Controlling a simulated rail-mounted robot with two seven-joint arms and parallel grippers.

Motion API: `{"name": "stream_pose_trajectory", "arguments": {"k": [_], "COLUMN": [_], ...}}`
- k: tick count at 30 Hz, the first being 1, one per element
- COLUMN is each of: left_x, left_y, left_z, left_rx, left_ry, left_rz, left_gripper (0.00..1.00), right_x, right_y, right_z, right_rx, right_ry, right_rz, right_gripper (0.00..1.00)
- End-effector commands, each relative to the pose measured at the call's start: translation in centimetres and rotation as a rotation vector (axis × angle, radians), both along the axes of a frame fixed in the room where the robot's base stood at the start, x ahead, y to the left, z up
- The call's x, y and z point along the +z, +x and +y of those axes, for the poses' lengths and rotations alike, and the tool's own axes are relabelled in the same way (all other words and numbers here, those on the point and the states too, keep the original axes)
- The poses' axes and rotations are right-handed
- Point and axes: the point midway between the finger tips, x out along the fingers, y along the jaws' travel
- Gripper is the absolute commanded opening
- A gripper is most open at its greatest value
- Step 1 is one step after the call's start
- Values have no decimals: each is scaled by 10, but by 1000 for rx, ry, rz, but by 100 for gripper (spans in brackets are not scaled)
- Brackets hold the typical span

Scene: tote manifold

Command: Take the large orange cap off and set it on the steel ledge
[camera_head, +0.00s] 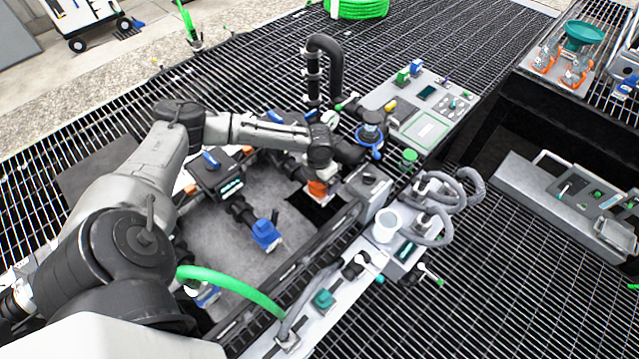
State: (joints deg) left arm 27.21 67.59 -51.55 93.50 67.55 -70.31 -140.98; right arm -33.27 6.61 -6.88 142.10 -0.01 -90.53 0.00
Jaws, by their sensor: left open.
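My left arm reaches in from the left, and its gripper (318,176) points down over the right part of the manifold. A large orange cap (317,188) shows just under the gripper, partly hidden by it. The fingers are open and close to the cap; I cannot tell whether they touch it. A pale metal ledge (312,322) runs along the front right side of the manifold, with fittings on it; I cannot tell if it is the steel ledge. My right gripper is not in view.
A blue-capped fitting (265,234) stands in the tote, with a dark valve body (216,172) behind it. A green hose (235,284) arches over the near side. Grey looped hoses (440,200) and a white cup (386,227) crowd the right. A black bent pipe (326,62) rises behind.

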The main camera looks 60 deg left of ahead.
Motion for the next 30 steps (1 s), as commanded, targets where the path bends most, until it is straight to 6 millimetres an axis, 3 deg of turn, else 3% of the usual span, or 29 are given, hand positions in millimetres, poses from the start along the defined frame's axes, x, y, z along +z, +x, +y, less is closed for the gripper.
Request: {"name": "stream_pose_trajectory", "arguments": {"k": [8,26,30], "left_x": [-4,-4,-3], "left_y": [0,0,0], "left_z": [0,0,0], "left_rx": [0,0,0], "left_ry": [0,1,1], "left_rz": [-1,-2,-2], "left_gripper": [99,42,42], "right_x": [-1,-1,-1], "right_y": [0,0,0], "right_z": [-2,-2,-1], "right_rx": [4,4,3], "right_ry": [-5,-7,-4], "right_rz": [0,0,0], "right_gripper": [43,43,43]}}
